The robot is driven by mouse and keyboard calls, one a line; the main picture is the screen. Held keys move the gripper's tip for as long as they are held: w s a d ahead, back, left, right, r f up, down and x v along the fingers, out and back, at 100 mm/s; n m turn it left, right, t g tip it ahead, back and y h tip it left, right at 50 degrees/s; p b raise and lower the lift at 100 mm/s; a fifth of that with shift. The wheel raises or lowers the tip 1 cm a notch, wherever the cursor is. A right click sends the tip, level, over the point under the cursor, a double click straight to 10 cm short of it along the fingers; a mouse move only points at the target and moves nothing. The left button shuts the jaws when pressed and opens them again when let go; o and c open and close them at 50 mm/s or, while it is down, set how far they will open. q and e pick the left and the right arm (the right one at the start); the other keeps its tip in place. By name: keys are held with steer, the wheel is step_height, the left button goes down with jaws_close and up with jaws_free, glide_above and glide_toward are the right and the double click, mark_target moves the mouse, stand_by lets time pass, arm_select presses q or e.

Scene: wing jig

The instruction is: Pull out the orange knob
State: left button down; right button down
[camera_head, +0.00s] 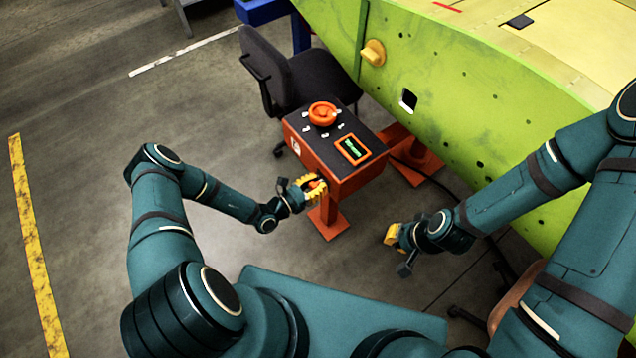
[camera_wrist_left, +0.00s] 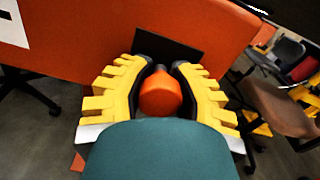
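The orange knob (camera_wrist_left: 160,95) sticks out of the side of an orange control box (camera_head: 310,155), near a dark panel on that side. In the left wrist view its round end faces me, between the two yellow fingers. My left gripper (camera_head: 314,187) is at the box's near side. Its dark finger pads close in on both sides of the knob and appear to touch it. In the head view the knob (camera_head: 317,185) is partly covered by the fingers. My right gripper (camera_head: 391,235) is apart from the box, lower right, over the floor; its finger opening is unclear.
The box top carries an orange wheel (camera_head: 322,113), several small white switches and a green-lit display (camera_head: 353,149). A dark chair (camera_head: 297,75) stands behind it. The large green wing jig (camera_head: 470,95) fills the right. Floor to the left is clear.

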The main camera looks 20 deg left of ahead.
mark_target(311, 189)
arm_select(q)
steer(key=p+v, duration=0.1)
steer(key=v, duration=0.2)
steer(key=shift+a, duration=0.1)
steer(key=shift+s+f, duration=0.1)
steer(key=c, duration=0.6)
jaws_free()
steer(key=shift+s+a, duration=0.2)
steer(key=shift+w+d, duration=0.1)
steer(key=v, duration=1.2)
